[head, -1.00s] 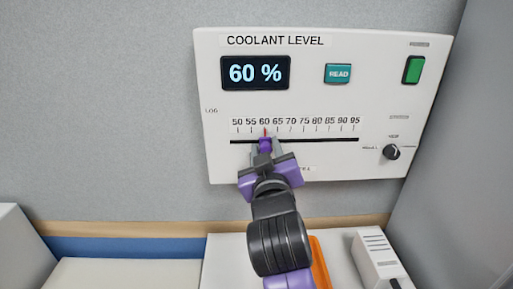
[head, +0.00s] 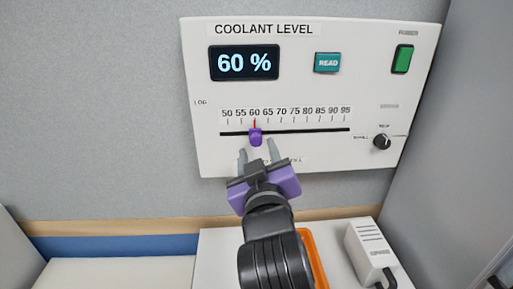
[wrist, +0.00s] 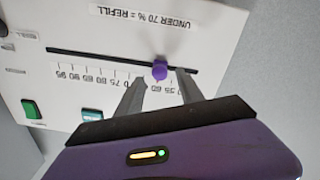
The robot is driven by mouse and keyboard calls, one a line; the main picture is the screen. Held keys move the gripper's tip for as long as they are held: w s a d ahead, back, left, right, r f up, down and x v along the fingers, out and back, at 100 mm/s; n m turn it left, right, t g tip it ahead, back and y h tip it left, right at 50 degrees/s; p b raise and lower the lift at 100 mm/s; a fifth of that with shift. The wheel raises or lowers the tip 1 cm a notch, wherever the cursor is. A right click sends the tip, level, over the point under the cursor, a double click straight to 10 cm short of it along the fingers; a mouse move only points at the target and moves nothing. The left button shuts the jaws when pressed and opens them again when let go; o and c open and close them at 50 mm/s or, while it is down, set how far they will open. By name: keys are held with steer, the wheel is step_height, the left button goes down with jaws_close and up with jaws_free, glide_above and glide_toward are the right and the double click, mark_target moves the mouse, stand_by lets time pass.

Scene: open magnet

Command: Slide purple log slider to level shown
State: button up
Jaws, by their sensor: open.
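The purple log slider (head: 255,137) sits on the black slot (head: 310,130) of the white panel, with its red pointer at the 60 mark. The display (head: 244,63) reads "60 %". My gripper (head: 257,155) is open, its two grey fingertips just below the slider and apart from it in the head view. In the wrist view the slider (wrist: 159,70) shows beyond the fingers, between their lines, with nothing held.
The panel also carries a teal READ button (head: 327,62), a green switch (head: 402,58) and a black knob (head: 382,141). Below stand an orange tray (head: 313,258) and a white box (head: 370,252) on a white surface. A grey wall closes the right side.

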steer(key=s, duration=0.2)
steer(key=shift+s, duration=0.35)
steer(key=s+a+r+n+t+y, duration=0.1)
steer(key=s+a+r+t+y, duration=0.1)
steer(key=s+r+y, duration=0.15)
steer(key=s+d+f+m+g+h, duration=0.1)
steer(key=s+d+f, duration=0.5)
steer(key=s+f, duration=0.3)
steer(key=s+d+f+m+g+h, duration=0.1)
steer(key=s+d+f+m+g, duration=0.1)
steer(key=s+d+f, duration=0.3)
steer(key=s+d+f+m+g+h, duration=0.1)
steer(key=s+d+f, duration=0.5)
steer(key=s+f, duration=0.7)
steer(key=s+m+g, duration=0.1)
steer(key=s, duration=0.9)
steer(key=shift+s+d+f, duration=0.35)
steer(key=shift+s, duration=0.05)
